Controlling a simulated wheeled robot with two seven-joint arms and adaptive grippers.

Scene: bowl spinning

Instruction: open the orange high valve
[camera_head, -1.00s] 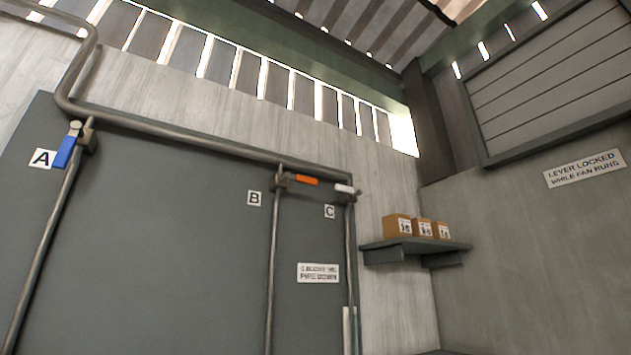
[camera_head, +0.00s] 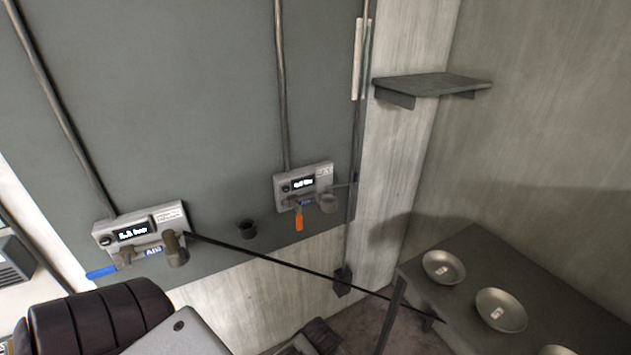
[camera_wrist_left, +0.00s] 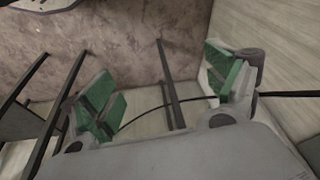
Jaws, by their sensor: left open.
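The high valve with the orange lever is outside the head view now; only the lower parts of the pipes show. A lower orange lever (camera_head: 299,222) hangs down under the right-hand grey display box (camera_head: 304,185) on the wall panel. My left gripper (camera_wrist_left: 163,88) shows in the left wrist view, open and empty, its green-padded fingers wide apart. Floor, dark bars and a thin black cable or rod show beyond and between the fingers. My right gripper is not in view.
A blue lever (camera_head: 102,272) sits by the left display box (camera_head: 141,230). A long black rod (camera_head: 300,268) crosses towards a table (camera_head: 470,260) with metal bowls (camera_head: 443,267). A shelf (camera_head: 432,86) juts from the wall.

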